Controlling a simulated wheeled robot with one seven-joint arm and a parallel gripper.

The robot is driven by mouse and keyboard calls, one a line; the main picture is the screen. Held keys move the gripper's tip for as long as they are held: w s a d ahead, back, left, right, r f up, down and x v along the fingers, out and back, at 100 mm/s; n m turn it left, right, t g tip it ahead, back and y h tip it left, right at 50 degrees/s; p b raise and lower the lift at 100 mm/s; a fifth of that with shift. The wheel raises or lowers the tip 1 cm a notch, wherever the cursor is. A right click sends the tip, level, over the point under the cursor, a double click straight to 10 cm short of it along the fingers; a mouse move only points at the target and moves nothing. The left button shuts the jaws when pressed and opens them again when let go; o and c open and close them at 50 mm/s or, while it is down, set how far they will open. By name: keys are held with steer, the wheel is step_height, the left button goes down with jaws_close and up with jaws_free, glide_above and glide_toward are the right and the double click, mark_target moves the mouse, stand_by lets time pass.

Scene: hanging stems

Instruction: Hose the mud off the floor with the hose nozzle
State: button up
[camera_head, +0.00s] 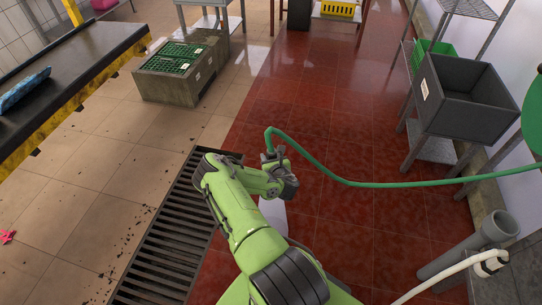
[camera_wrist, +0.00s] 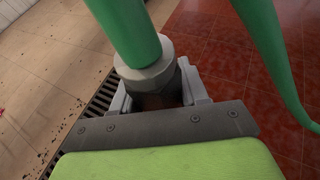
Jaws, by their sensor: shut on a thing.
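My gripper (camera_head: 273,156) is shut on the hose nozzle and holds it above the floor near the drain. In the wrist view, the nozzle (camera_wrist: 158,98) is a dark body with a grey collar between the grey fingers, mostly hidden by the gripper. The green hose (camera_head: 400,185) rises from it, bends over and runs off to the right; it also shows in the wrist view (camera_wrist: 128,28). Dark mud specks (camera_head: 128,243) are scattered on the tan tiles left of the drain, and show at left in the wrist view (camera_wrist: 62,128). I cannot tell whether water flows.
A slatted floor drain (camera_head: 160,255) divides the tan tiles from the red tiles. A conveyor (camera_head: 75,75) stands at left, a grey bin with green crates (camera_head: 180,75) at the back. A grey tub (camera_head: 465,95) on a rack and a grey pipe (camera_head: 465,245) stand at right. The central red floor is open.

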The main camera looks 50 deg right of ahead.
steer(key=shift+s+a+f+b, duration=0.1)
steer(key=shift+s+a+b, duration=0.2)
steer(key=shift+a+b, duration=0.3)
steer(key=shift+s+a+b, duration=0.25)
steer(key=shift+a+b, duration=0.2)
steer(key=shift+a, duration=0.2)
steer(key=shift+s+a+f+b, duration=0.1)
steer(key=shift+s+a+b, duration=0.2)
steer(key=shift+a+b, duration=0.3)
steer(key=a+b, duration=0.1)
steer(key=b, duration=0.1)
steer(key=s+a+b, duration=0.1)
steer(key=a+b, duration=0.1)
steer(key=shift+s+a+r, duration=0.2)
steer(key=shift+a, duration=0.1)
steer(key=w+a+b, duration=0.1)
steer(key=w+a, duration=0.2)
steer(key=w, duration=0.5)
steer(key=shift+a, duration=0.2)
